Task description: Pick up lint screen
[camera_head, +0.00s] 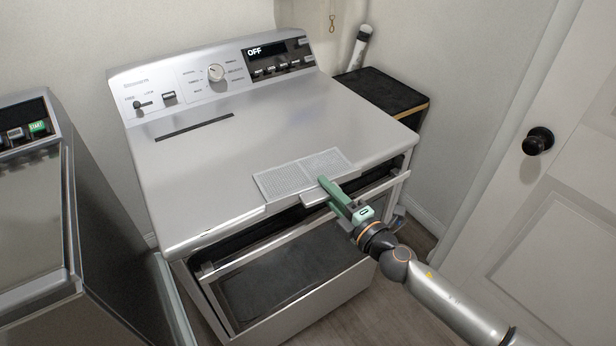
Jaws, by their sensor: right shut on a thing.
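The lint screen (304,174) is a flat grey mesh panel with a handle at its near edge. It is at the front right of the top of the silver machine (215,178), and I cannot tell whether it rests on the top or is just above it. My right gripper (325,188), with green fingers, is shut on the lint screen at its near edge. The fingers hide part of that edge. My left gripper is not in view.
A narrow dark slot (194,127) lies in the machine top near the control panel. The front door (290,272) of the machine is tilted open below my right arm. A black-topped cabinet (382,92) stands behind right. A white door (560,190) is at the right.

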